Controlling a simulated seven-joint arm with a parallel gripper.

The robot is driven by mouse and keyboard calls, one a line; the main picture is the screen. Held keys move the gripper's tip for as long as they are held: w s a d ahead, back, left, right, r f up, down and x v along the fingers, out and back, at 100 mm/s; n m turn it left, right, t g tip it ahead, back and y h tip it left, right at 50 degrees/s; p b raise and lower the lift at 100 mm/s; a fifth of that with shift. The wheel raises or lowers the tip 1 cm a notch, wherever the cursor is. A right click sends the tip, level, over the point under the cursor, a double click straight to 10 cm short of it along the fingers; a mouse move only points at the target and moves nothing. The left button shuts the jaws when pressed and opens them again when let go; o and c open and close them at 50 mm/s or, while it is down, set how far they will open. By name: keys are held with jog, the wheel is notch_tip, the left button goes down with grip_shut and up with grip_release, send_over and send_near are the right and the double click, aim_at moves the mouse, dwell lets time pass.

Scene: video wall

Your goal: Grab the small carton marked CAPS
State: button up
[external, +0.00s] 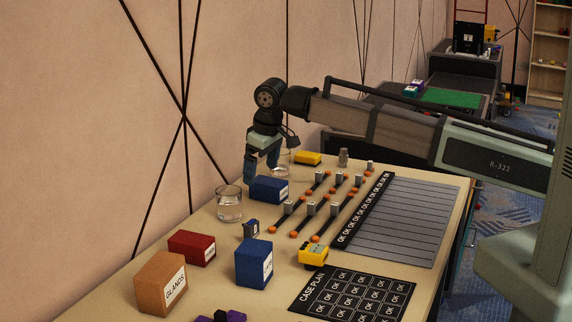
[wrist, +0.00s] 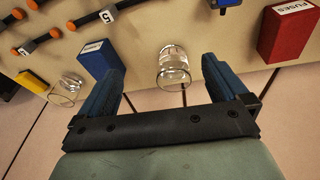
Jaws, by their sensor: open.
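No carton shows a clearly readable CAPS label. A blue carton (external: 266,189) lies by my gripper, its white label too small to read; in the wrist view it (wrist: 96,52) is beyond the left finger, which partly overlaps it. A second blue carton (external: 250,262) stands upright nearer the front, its label also unclear. A red carton (external: 190,246) is marked FUSES in the wrist view (wrist: 287,35). An orange-brown carton (external: 157,284) reads GLANDS. My gripper (external: 260,172) is open and empty, pointing down above the table's wall side; its blue fingers (wrist: 162,78) are spread apart.
One glass (external: 229,208) stands close to the near blue carton and shows between my fingers in the wrist view (wrist: 173,68). Another glass (external: 282,164) is behind my gripper. A yellow box (external: 308,158), small clips on dark strips and a small blue device (external: 251,230) are nearby.

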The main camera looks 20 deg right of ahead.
jog(key=s+a+r+n+g, duration=0.1)
jog(key=s+a, duration=0.2)
jog(key=s, duration=0.3)
jog(key=s+a+r, duration=0.1)
jog(key=s+a, duration=0.3)
jog(key=s, duration=0.2)
jog(key=n+g, duration=0.1)
send_over(254, 246)
jog(key=shift+h, duration=0.4)
jog(key=f, duration=0.7)
jog(key=shift+a+f, duration=0.1)
jog(key=shift+a, duration=0.2)
jog(key=shift+d+f, duration=0.15)
jog(key=shift+f, duration=1.2)
jog(key=shift+d+f, duration=0.1)
jog(key=shift+f, duration=1.25)
jog(key=shift+c, duration=0.5)
jog(key=c, duration=1.1)
